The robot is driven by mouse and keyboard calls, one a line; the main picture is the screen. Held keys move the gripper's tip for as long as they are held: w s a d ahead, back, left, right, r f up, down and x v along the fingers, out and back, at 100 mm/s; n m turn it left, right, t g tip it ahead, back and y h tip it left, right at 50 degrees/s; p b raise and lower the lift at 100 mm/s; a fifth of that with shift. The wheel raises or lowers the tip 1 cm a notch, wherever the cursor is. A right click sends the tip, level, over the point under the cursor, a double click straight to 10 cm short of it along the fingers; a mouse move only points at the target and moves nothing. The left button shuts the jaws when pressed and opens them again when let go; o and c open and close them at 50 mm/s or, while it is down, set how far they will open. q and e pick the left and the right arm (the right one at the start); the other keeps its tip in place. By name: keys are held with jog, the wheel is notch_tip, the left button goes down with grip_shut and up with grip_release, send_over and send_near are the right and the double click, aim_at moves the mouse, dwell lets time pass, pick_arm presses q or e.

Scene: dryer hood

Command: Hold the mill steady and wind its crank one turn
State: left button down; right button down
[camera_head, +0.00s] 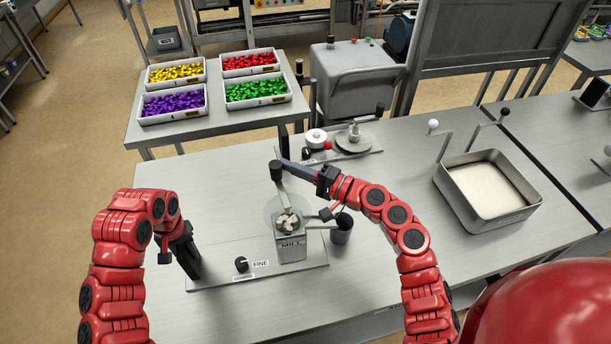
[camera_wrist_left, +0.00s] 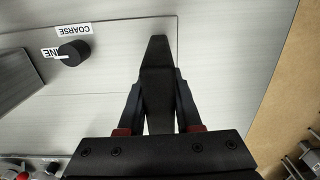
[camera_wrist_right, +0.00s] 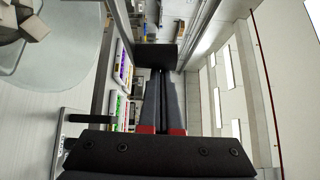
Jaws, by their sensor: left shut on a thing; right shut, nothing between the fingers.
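The grey mill (camera_head: 291,247) stands on a flat base plate (camera_head: 217,282) and has a clear round hopper with pale chunks (camera_head: 287,222) in it. Its crank arm (camera_head: 281,192) reaches away from me to an upright black knob (camera_head: 276,171). My left gripper (camera_head: 188,264) is shut on a black handle (camera_wrist_left: 157,72) at the plate's left end. My right gripper (camera_head: 286,164) is shut and empty, its fingertips beside the knob. In the right wrist view the fingers (camera_wrist_right: 166,85) point at a black block, likely the knob (camera_wrist_right: 154,54); contact cannot be told.
A black dial (camera_head: 241,264) marked FINE and COARSE is on the plate. A dark cup (camera_head: 341,229) stands right of the mill. A grey device (camera_head: 353,142) sits behind, a metal tray (camera_head: 487,189) at right. Trays of coloured pieces (camera_head: 256,92) stand on a back table.

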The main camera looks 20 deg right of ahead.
jog(key=shift+w+a, duration=0.1)
jog(key=shift+a, duration=0.5)
jog(key=shift+a, duration=0.1)
dwell(0.8)
jog(key=shift+w, duration=0.1)
dwell(1.1)
jog(key=s+d, duration=0.2)
jog(key=d, duration=1.1)
jog(key=shift+f, duration=0.2)
jog(key=shift+d, duration=0.1)
